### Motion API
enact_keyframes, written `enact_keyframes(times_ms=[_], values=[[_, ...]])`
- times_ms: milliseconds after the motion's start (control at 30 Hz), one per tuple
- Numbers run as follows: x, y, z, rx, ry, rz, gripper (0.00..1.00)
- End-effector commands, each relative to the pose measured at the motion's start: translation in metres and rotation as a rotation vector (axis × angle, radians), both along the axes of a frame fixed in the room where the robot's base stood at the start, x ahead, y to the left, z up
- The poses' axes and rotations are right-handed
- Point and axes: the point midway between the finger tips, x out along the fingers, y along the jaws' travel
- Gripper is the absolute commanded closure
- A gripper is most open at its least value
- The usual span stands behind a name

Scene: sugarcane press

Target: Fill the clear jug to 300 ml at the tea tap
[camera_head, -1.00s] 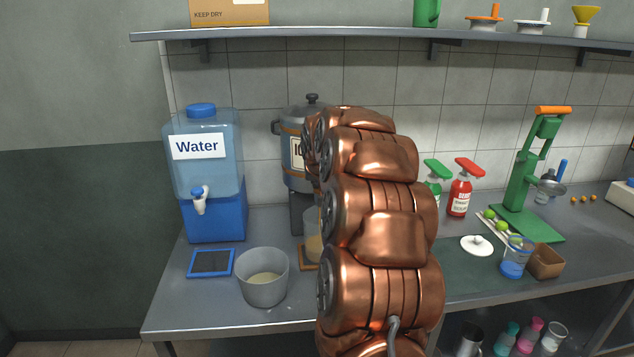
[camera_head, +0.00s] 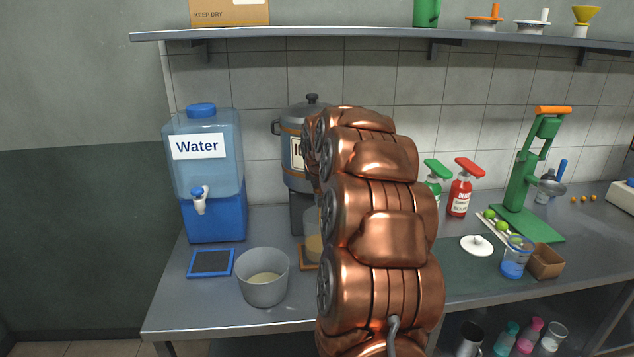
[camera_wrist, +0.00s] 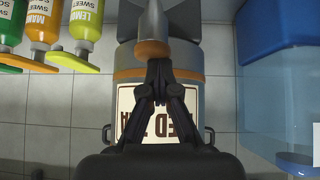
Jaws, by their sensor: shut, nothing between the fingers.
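The tea urn (camera_head: 295,128) is grey with a brown band and stands at the back, partly behind my arm. In the wrist view, its label (camera_wrist: 190,112) shows large, upside down, partly covered by my fingers. My gripper (camera_wrist: 157,70) is shut and empty, its tips at or just in front of the brown end of the tap (camera_wrist: 153,48); I cannot tell if they touch. The clear jug (camera_head: 312,244) stands below the urn with tan liquid low in it, its right side hidden by my arm. Its level marks cannot be read. My gripper is hidden in the head view.
A brown-edged stand (camera_head: 307,265) is under the jug. A blue water dispenser (camera_head: 215,215), a blue-framed pad (camera_head: 211,263) and a grey pot (camera_head: 263,290) are to the left. A shelf (camera_head: 350,33) runs above.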

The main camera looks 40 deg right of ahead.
Motion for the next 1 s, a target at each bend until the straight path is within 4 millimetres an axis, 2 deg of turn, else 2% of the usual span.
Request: enact_keyframes(times_ms=[33,333,467,567,733,1000], values=[[-0.004,0.003,-0.018,0.024,0.03,-0.001,1.0],[-0.004,0.003,-0.018,0.024,0.03,-0.001,1.0],[-0.003,0.004,-0.012,0.022,0.029,0.0,1.0],[-0.002,0.004,0.002,0.018,0.023,0.001,1.0],[-0.001,0.006,0.037,0.009,0.011,0.002,1.0],[-0.024,0.026,0.074,0.0,-0.001,0.004,1.0]])
